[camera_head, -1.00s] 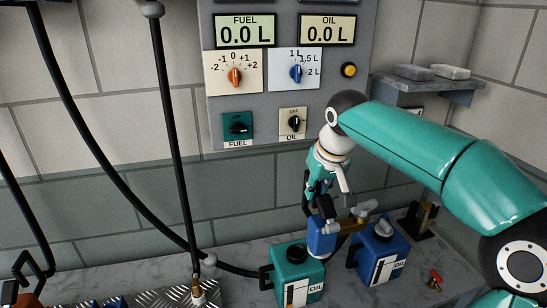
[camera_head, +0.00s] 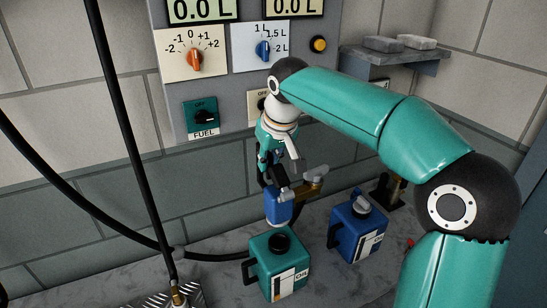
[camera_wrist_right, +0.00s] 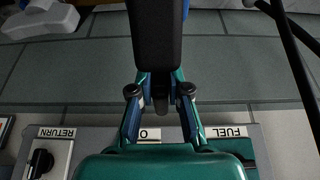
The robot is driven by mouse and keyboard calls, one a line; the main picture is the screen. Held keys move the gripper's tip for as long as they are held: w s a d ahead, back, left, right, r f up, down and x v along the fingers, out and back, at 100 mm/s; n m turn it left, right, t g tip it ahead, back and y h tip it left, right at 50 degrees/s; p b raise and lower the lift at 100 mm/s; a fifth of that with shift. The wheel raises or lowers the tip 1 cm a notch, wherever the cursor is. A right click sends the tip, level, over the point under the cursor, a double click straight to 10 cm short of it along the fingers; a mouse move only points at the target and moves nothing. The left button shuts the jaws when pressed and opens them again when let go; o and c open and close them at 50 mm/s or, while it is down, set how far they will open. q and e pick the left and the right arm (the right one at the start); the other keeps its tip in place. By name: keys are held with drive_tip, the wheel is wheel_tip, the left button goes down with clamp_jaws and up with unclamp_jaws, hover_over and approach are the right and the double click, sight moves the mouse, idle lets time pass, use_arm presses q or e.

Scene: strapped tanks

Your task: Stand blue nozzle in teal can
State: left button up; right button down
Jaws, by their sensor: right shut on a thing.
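My right gripper (camera_head: 277,180) is shut on the blue nozzle (camera_head: 278,208), which hangs above the teal can. The nozzle's brass part (camera_head: 312,183) sticks out to the right. The teal can (camera_head: 263,268) stands on the counter, with a dark round top and an OIL label; the nozzle looks apart from it. In the right wrist view my gripper (camera_wrist_right: 160,92) shows its fingers against a dark block (camera_wrist_right: 157,35), apparently part of the nozzle, with a little blue behind it. The nozzle's tip is hard to make out. My left gripper is out of view.
A blue can (camera_head: 345,236) with a grey top stands right of the teal can. A black hose (camera_head: 122,110) hangs at left above a metal tread plate (camera_head: 155,302). The control panel (camera_head: 222,95) and a shelf (camera_head: 395,58) are on the wall behind.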

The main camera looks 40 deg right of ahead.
sight(278, 167)
drive_tip(key=shift+s+d+f+b, duration=0.1)
drive_tip(key=shift+s+f+b, duration=0.05)
drive_tip(key=shift+f+b, duration=0.5)
wheel_tip(278, 167, down, 4)
drive_tip(key=b, duration=0.3)
drive_tip(key=shift+f, duration=0.1)
idle(1.5)
drive_tip(key=shift+f+b, duration=1.15)
drive_tip(key=shift+f, duration=0.2)
drive_tip(key=c, duration=1.1)
unclamp_jaws()
drive_tip(key=shift+o, duration=0.2)
drive_tip(key=v, duration=1.2)
